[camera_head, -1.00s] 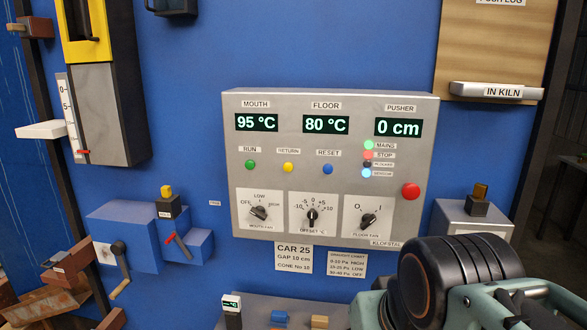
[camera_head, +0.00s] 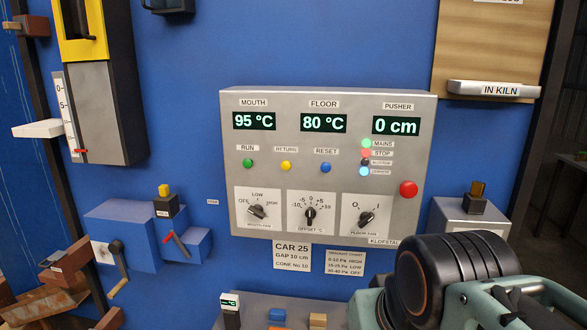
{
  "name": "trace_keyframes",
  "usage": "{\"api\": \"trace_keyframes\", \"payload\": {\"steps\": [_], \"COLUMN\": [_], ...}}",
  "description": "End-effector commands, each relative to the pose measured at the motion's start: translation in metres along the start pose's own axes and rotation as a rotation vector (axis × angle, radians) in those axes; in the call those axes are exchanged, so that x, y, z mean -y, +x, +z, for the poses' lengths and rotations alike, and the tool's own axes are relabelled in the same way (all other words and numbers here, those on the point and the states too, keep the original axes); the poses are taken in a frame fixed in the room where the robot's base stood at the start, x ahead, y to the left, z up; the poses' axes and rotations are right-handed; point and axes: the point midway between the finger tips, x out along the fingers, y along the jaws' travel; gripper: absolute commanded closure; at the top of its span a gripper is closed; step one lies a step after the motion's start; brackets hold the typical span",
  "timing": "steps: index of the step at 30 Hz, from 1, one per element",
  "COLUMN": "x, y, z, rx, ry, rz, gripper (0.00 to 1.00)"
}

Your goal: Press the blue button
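The blue button (camera_head: 326,168) is a small round knob under the RESET label, on the grey control panel (camera_head: 290,185) on the blue wall. Nothing covers it. A yellow button (camera_head: 286,167) under RETURN and a green button (camera_head: 248,164) under RUN sit to its left. Part of my arm, black and teal, shows at the lower right, below and apart from the panel. I cannot make out my gripper's fingertips in this view.
Displays read 95 °C, 80 °C and 0 cm. A ledge (camera_head: 262,316) with small blocks lies below. A blue box with a crank (camera_head: 122,237) is at left.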

Motion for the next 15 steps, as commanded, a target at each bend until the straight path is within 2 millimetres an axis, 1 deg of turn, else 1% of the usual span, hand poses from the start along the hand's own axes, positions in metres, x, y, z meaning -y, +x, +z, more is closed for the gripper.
{"api": "trace_keyframes", "payload": {"steps": [1,4,5,15], "x": [0.0,0.0,0.0,0.0], "y": [0.0,0.0,0.0,0.0], "z": [0.0,0.0,0.0,0.0], "rx": [0.0,0.0,0.0,0.0], "ry": [0.0,0.0,0.0,0.0], "rz": [0.0,0.0,0.0,0.0], "gripper": [0.88,0.99,1.0,1.0]}}
